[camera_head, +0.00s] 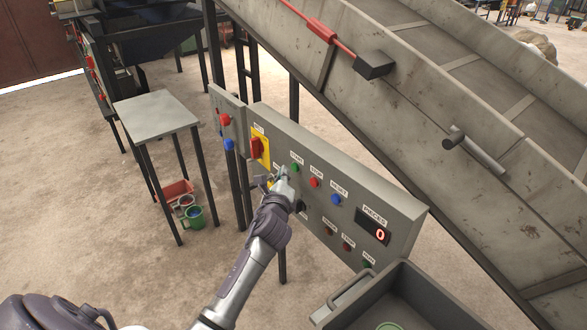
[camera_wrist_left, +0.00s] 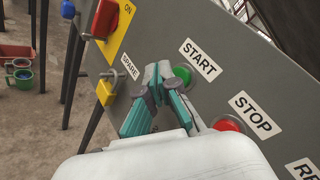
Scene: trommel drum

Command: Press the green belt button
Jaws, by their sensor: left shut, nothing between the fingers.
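The green button (camera_head: 295,168) labelled START is on the grey control panel (camera_head: 400,220), left of the red STOP button (camera_head: 314,183). In the left wrist view the green button (camera_wrist_left: 183,75) shows just right of my fingertips, partly covered by them. My left gripper (camera_head: 280,176) is shut and empty, just in front of the panel below and left of the green button. In the left wrist view its teal fingers (camera_wrist_left: 160,85) come together beside the button. I cannot tell whether they touch it. My right gripper is in neither view.
A red switch on a yellow plate (camera_head: 260,147) and a yellow padlock (camera_wrist_left: 106,92) are left of the button. A blue RESET button (camera_head: 336,199) is to the right. The conveyor (camera_head: 400,90) rises behind the panel. A grey bin (camera_head: 400,285) stands at the front right.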

